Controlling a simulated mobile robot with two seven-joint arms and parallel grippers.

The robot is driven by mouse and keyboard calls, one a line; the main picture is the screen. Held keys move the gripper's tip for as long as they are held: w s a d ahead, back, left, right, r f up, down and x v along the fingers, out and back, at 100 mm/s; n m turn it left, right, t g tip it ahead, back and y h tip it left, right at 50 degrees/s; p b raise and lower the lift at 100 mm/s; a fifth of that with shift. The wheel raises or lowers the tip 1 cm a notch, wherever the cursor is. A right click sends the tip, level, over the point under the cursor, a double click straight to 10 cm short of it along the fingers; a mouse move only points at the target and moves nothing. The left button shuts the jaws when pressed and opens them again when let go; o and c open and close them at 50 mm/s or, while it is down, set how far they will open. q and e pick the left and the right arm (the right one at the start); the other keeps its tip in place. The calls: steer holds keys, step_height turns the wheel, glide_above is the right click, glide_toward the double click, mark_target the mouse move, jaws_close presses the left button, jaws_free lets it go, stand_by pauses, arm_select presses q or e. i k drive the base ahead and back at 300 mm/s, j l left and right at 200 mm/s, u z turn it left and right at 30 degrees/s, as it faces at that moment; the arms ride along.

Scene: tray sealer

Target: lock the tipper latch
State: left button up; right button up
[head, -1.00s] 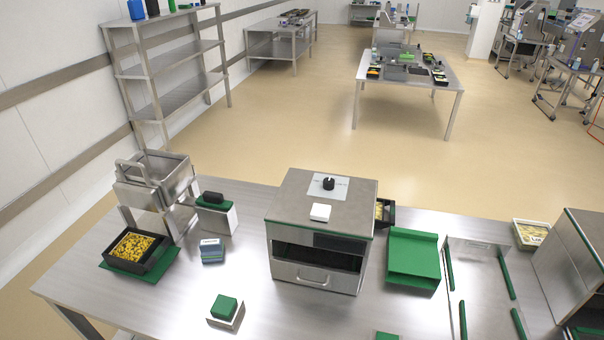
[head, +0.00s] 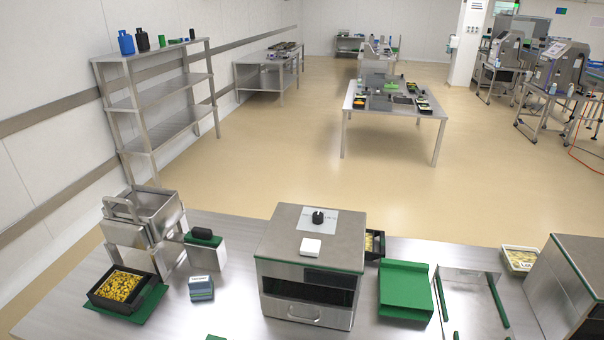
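The tipper is a steel bin (head: 155,213) with a raised loop handle (head: 120,207), on a steel stand at the left end of the table. Beside it on the right stands a steel block with a green top and a black grip (head: 202,234), which may be the latch; I cannot tell whether it is locked. A black tray of yellow pieces (head: 121,286) sits in front of the tipper on a green mat (head: 152,302). Neither of my grippers shows in the head view.
A steel sealer box (head: 313,265) with a black knob stands mid-table. A small blue box (head: 201,288) lies left of it. A green sloped plate (head: 406,289) and a clear-sided guide are to its right. A shelf rack (head: 160,110) stands behind the tipper.

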mark_target(198, 235)
steer(key=j+z, duration=0.35)
steer(key=j, duration=0.25)
steer(key=j+z, duration=0.35)
steer(key=j, duration=0.3)
